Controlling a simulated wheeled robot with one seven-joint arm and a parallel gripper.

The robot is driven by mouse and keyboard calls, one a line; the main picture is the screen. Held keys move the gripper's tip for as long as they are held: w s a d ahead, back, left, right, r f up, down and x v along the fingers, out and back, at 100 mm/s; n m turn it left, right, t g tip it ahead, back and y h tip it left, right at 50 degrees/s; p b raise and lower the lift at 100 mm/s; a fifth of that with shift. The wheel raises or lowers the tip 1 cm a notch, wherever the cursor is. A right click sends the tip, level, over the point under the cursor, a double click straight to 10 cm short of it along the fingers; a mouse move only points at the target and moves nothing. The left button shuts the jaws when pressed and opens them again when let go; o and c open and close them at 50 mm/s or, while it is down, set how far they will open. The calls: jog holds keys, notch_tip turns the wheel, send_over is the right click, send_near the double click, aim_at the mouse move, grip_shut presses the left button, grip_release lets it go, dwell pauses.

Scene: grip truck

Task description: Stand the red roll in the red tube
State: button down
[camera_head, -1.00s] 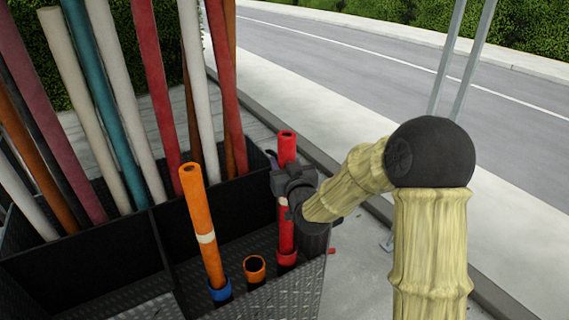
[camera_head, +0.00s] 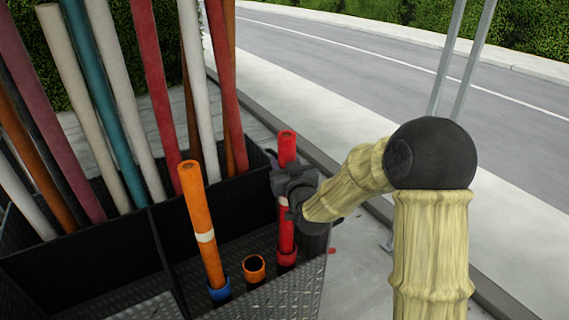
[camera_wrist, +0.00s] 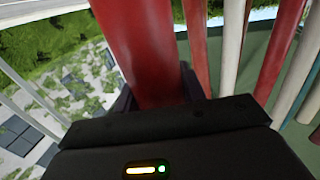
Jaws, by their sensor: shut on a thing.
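The red roll (camera_head: 287,222) stands upright at the right end of the truck's bin, with a pale band partly hidden behind my gripper. Its lower end meets the red tube (camera_head: 287,257), whose rim shows around the roll's foot; how deep it sits is hidden. My gripper (camera_head: 285,183) is shut on the red roll at its upper part, reaching in from the right. In the wrist view the red roll (camera_wrist: 140,50) rises between the jaws; the fingertips are mostly hidden.
An orange roll (camera_head: 205,225) leans slightly in a blue tube (camera_head: 220,291). An empty orange tube (camera_head: 255,268) stands between it and the red tube. Several tall rolls lean in the back compartment behind a black divider (camera_head: 225,205). The pavement (camera_head: 365,285) lies to the right.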

jog(key=shift+f, duration=0.1)
dwell(0.5)
jog(key=c, duration=0.7)
grip_release()
jog(key=shift+c, duration=0.2)
jog(key=shift+s+b, duration=0.1)
jog(key=shift+b, duration=0.2)
jog(key=b+v, duration=1.1)
jog(key=v, duration=0.6)
jog(key=shift+s+d, duration=0.1)
